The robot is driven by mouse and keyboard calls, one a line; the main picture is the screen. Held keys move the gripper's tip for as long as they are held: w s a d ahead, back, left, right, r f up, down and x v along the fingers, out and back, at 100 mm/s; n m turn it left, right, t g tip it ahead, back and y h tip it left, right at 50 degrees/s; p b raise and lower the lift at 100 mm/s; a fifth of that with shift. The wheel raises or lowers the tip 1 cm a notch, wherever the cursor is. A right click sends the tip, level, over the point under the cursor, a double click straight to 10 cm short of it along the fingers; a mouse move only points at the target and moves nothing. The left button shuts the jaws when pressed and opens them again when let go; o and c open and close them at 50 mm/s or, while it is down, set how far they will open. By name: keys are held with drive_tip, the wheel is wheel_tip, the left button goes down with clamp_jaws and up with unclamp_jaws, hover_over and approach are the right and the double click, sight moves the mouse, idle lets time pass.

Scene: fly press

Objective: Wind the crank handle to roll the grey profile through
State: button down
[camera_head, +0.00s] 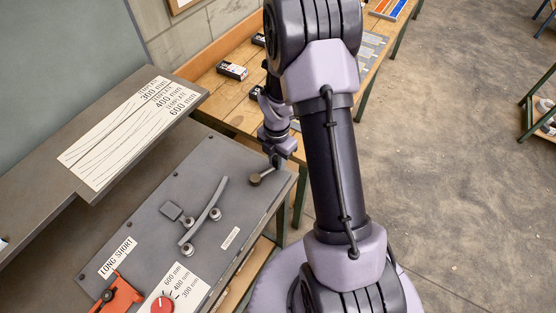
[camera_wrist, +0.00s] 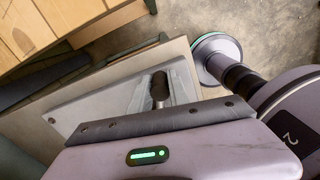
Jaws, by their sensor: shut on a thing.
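The grey profile (camera_head: 206,211) is a curved bar lying on the dark machine plate (camera_head: 150,190) in the head view. The crank (camera_head: 262,178) is at the plate's right edge, with a round brass-coloured hub. My gripper (camera_head: 277,161) is at the crank's outer end. In the wrist view my gripper (camera_wrist: 161,92) has its fingers either side of the dark crank handle (camera_wrist: 160,86), shut on it. The fingers partly hide the handle.
A red lever (camera_head: 118,296) and red dial (camera_head: 162,304) are at the plate's lower left. A sign with printed curves (camera_head: 130,130) lies on the ledge behind. A wooden bench (camera_head: 235,95) with small boxes (camera_head: 232,70) stands beyond. Open floor (camera_head: 440,130) is to the right.

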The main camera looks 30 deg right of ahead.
drive_tip(key=shift+a, duration=0.1)
drive_tip(key=c, duration=1.3)
unclamp_jaws()
drive_tip(key=shift+a, duration=0.1)
drive_tip(key=shift+o, duration=0.2)
wheel_tip(320, 180, up, 17)
drive_tip(key=p, duration=0.4)
drive_tip(key=shift+r, duration=0.2)
